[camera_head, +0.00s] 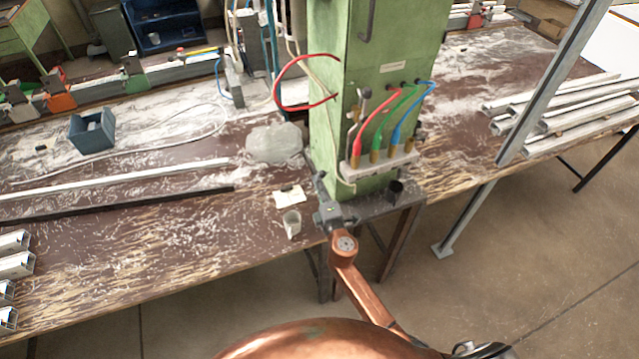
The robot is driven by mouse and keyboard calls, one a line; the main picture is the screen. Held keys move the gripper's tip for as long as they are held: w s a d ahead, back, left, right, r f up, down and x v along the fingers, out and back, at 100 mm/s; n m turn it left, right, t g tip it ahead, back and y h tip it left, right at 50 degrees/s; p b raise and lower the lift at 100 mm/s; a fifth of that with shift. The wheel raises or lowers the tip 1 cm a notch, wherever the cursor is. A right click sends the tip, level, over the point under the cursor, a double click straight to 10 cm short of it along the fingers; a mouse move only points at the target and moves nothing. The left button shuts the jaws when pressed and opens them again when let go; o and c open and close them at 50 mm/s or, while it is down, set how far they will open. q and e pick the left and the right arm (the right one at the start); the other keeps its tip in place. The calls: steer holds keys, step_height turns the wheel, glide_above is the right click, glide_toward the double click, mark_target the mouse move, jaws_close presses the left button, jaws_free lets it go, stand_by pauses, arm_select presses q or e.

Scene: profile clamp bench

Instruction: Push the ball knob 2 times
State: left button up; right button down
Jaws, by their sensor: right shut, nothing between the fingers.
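A small rounded knob (364,92) tops a short lever at the left end of the hose block on the green machine column. It is the only ball-like knob I can make out, and its details are too small to tell. My right gripper (319,178) is dark grey, shut and empty. It is at the end of my copper-coloured arm, in front of the column's lower left side. In the picture it is below and left of the knob, clearly apart from it. My left gripper is not in view.
The green column (330,110) carries a block (380,163) with red, green and blue hoses. Metal profiles (570,120) lie at right behind a slanted post (545,95).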

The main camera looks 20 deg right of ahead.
steer(key=s+a+b, duration=0.1)
steer(key=s+a, duration=0.2)
steer(key=s, duration=0.8)
steer(key=shift+a, duration=0.35)
steer(key=shift+f, duration=0.1)
stand_by(1.3)
